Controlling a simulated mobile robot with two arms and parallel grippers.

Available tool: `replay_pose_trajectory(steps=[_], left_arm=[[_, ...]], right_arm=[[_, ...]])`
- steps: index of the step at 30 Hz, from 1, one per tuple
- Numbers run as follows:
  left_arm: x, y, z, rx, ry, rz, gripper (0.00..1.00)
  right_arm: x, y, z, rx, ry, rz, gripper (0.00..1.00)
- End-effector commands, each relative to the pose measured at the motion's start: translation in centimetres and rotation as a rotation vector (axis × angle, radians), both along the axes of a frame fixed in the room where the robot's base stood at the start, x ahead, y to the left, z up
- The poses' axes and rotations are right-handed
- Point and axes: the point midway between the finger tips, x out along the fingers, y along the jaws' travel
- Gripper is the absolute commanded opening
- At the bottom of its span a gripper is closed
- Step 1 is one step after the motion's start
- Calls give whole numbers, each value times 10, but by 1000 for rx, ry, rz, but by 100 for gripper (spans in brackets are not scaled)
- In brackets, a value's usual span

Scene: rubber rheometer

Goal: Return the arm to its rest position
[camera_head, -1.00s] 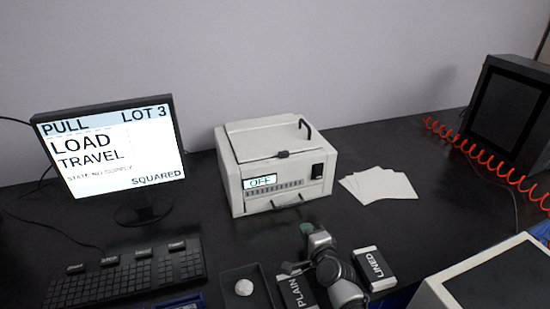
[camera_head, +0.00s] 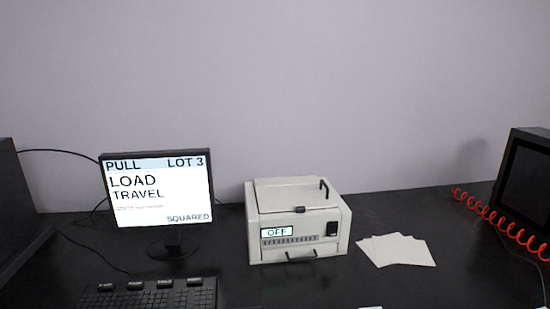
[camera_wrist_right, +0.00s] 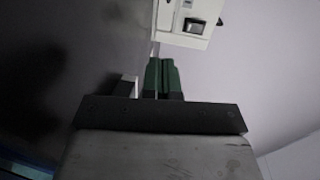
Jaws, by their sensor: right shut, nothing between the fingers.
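My right gripper (camera_wrist_right: 161,78) shows in the right wrist view, its two green fingers shut together with nothing between them. Part of a white machine (camera_wrist_right: 190,20) with a dark switch is beyond the fingertips, apart from them. In the head view neither arm nor gripper shows. There the white box-shaped machine (camera_head: 297,220) stands on the black bench, its lid down and its display reading OFF.
A monitor (camera_head: 157,195) reading LOAD TRAVEL stands left of the machine, with a keyboard (camera_head: 150,296) in front. White sheets (camera_head: 398,250) lie to the right. A red coiled cable (camera_head: 500,222) hangs by a dark screen (camera_head: 526,180) at far right.

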Motion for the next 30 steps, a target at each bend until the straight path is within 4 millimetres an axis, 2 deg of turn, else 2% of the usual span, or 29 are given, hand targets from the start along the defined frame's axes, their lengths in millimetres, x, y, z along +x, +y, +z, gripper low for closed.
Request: replay_pose_trajectory(steps=[2,11,17,20,23,27,30], left_arm=[[5,0,1,-1,-10,0,100],[3,3,1,2,-7,2,100],[-1,4,0,5,1,2,100],[-4,4,0,5,5,2,100],[-4,4,0,5,6,2,100],[-4,4,0,4,6,2,100],[-4,3,0,4,6,1,100]], right_arm=[[-8,4,-2,-39,12,30,0],[-42,19,-10,-216,65,159,0],[-86,31,-19,-426,132,307,0],[-118,35,-24,-570,181,406,0],[-161,36,-28,-750,247,527,0],[-222,28,-27,-985,353,687,0],[-255,21,-23,-1103,420,773,0]])
